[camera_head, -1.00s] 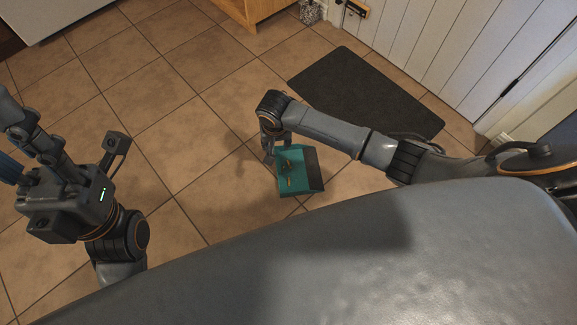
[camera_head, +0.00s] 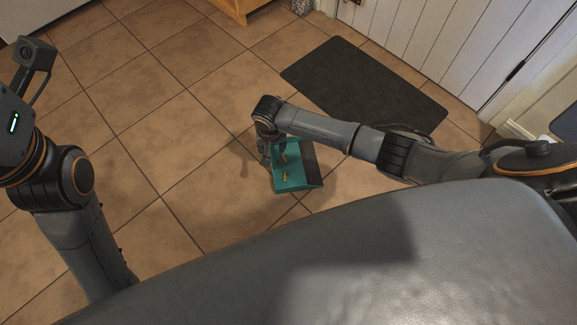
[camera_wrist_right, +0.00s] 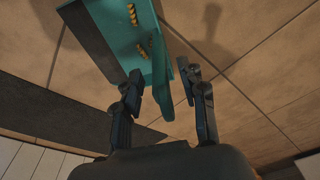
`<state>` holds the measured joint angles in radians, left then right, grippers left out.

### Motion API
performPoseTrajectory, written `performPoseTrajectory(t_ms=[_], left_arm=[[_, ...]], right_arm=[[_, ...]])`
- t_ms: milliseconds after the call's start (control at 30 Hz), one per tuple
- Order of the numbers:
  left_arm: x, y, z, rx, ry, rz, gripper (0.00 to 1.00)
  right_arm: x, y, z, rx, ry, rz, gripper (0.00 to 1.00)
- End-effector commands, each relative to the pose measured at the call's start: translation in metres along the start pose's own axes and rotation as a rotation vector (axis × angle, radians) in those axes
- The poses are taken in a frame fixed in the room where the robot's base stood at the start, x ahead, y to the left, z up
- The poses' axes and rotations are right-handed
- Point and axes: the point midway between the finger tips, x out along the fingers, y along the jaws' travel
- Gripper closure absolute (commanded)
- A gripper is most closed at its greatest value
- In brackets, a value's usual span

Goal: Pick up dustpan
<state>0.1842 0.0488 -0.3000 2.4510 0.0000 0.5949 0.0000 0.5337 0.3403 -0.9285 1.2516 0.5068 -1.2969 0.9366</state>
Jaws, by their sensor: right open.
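The dustpan (camera_head: 296,177) is teal with a dark front part and lies on the tiled floor. In the right wrist view the dustpan (camera_wrist_right: 115,38) fills the upper left, with its teal handle (camera_wrist_right: 166,104) pointing down toward my gripper. My right gripper (camera_wrist_right: 163,84) is open, with one finger on each side of the handle. In the head view the right gripper (camera_head: 266,152) is at the left side of the dustpan, partly hidden by my wrist. My left wrist shows at the left edge of the head view, but its fingers are out of the picture.
Several small yellow twisted pieces (camera_wrist_right: 142,49) lie in the dustpan. A dark mat (camera_head: 365,88) lies behind my right forearm, before a white panelled door (camera_head: 440,45). A wooden cabinet (camera_head: 238,8) stands at the back. The tiles on the left are clear.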

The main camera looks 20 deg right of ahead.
Motion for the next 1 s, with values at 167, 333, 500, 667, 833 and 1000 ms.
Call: performPoseTrajectory(t_ms=[167, 333, 500, 667, 833, 1000], left_arm=[[0.0031, 0.0013, -0.0031, 0.003, 0.022, 0.009, 0.60], [0.0044, 0.0013, -0.0028, 0.003, 0.021, 0.009, 0.60], [0.0043, 0.0013, -0.0028, 0.003, 0.021, 0.009, 0.60], [0.0043, 0.0014, -0.0028, 0.003, 0.021, 0.009, 0.60], [0.0043, 0.0014, -0.0028, 0.003, 0.022, 0.009, 0.60], [0.0045, 0.0014, -0.0028, 0.002, 0.022, 0.009, 0.60]], right_arm=[[0.0090, -0.0008, -0.0002, 0.000, 0.001, -0.002, 0.58], [0.0082, -0.0008, -0.0002, 0.000, 0.000, -0.002, 0.58], [0.0082, -0.0008, -0.0001, 0.000, 0.000, -0.002, 0.83], [0.0083, -0.0008, 0.0000, 0.000, 0.000, -0.002, 1.00], [0.0080, -0.0008, -0.0002, 0.000, 0.001, -0.002, 1.00], [0.0079, -0.0008, -0.0002, 0.000, 0.001, -0.002, 1.00]])
